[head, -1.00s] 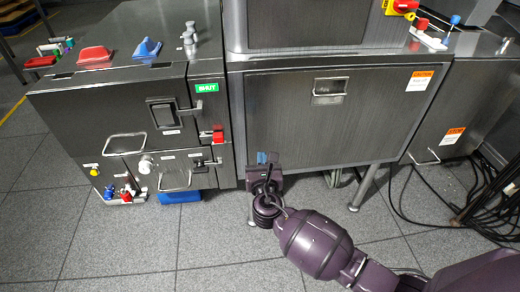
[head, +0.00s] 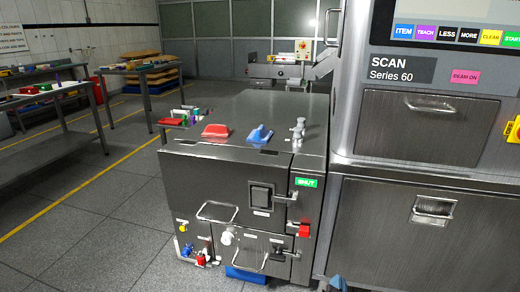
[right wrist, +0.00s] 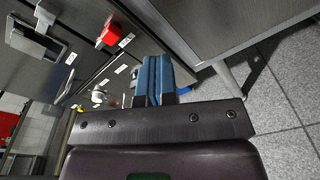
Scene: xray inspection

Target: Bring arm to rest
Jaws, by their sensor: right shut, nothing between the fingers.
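My right gripper (right wrist: 158,78) shows in the right wrist view with its blue finger pads pressed together and nothing between them. In the head view only the tips of my right gripper (head: 337,284) show at the bottom edge, in front of the machine's lower front. The rest of that arm is out of the head view. The gripper is close to the steel cabinet (head: 190,205) and the large panel beside it, apart from both as far as I can tell. My left gripper is in neither view.
The SCAN machine (head: 420,125) stands at right. A red tray (head: 215,131) and a blue item (head: 260,134) lie on the cabinet's top. A red handle (right wrist: 110,33) sticks out near my right gripper. Tables stand at back left. Open floor (head: 80,235) lies at left.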

